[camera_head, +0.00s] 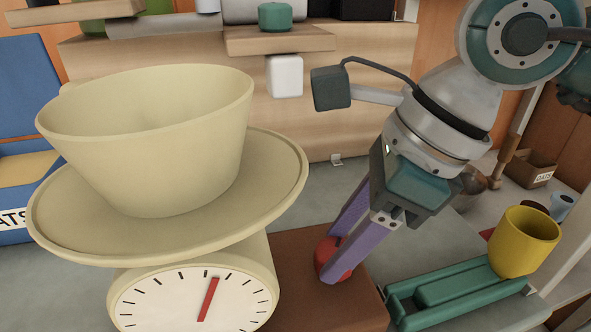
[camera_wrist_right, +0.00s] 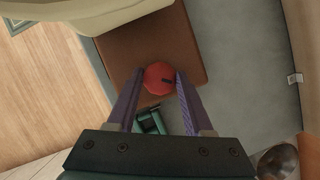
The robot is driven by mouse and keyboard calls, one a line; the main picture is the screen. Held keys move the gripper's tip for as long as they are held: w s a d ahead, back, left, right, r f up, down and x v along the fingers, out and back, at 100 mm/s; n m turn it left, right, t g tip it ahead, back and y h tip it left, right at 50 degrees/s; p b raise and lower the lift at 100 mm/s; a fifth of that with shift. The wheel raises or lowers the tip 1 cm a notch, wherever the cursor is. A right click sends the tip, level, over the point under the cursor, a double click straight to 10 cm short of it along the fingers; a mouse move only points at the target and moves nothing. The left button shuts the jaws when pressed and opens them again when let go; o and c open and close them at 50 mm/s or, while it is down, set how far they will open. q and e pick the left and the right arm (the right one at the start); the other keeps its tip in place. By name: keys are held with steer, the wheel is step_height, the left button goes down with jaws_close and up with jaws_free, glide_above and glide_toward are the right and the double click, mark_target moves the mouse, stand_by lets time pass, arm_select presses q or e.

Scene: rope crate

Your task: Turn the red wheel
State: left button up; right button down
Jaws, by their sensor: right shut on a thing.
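The red wheel (camera_head: 322,256) sits on a brown block (camera_head: 303,246) beside a cream kitchen scale (camera_head: 150,288). My right gripper (camera_head: 334,258) reaches down from the upper right, with its purple fingers on either side of the wheel. In the right wrist view, the round red wheel (camera_wrist_right: 156,76) with a small dark mark lies between the fingertips (camera_wrist_right: 160,76), and the gripper is shut on it. In the head view the fingers hide part of the wheel. My left gripper is not in view.
A large cream bowl (camera_head: 150,150) stands on the scale's plate, left of my right arm. A green tray (camera_head: 455,296) and a yellow cup (camera_head: 524,243) are to the right. A wooden shelf unit (camera_head: 190,62) with several items stands behind. Grey counter shows around the block.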

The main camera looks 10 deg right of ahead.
steer(key=m, duration=0.2)
steer(key=m+t+h, duration=0.1)
steer(key=m, duration=0.2)
steer(key=shift+s+a+r+m+t+p, duration=0.1)
steer(key=shift+s+a+m+t+p, duration=0.1)
steer(key=shift+m+t+p, duration=0.15)
steer(key=m+h, duration=0.2)
steer(key=m, duration=0.3)
steer(key=shift+t, duration=0.35)
steer(key=shift+m, duration=0.25)
steer(key=shift+c, duration=1.5)
jaws_free()
steer(key=a+p+v, duration=0.1)
steer(key=p+v, duration=0.1)
steer(key=v, duration=0.7)
steer(key=shift+s+d+r, duration=0.15)
steer(key=shift+d+r, duration=0.2)
steer(key=shift+r, duration=0.05)
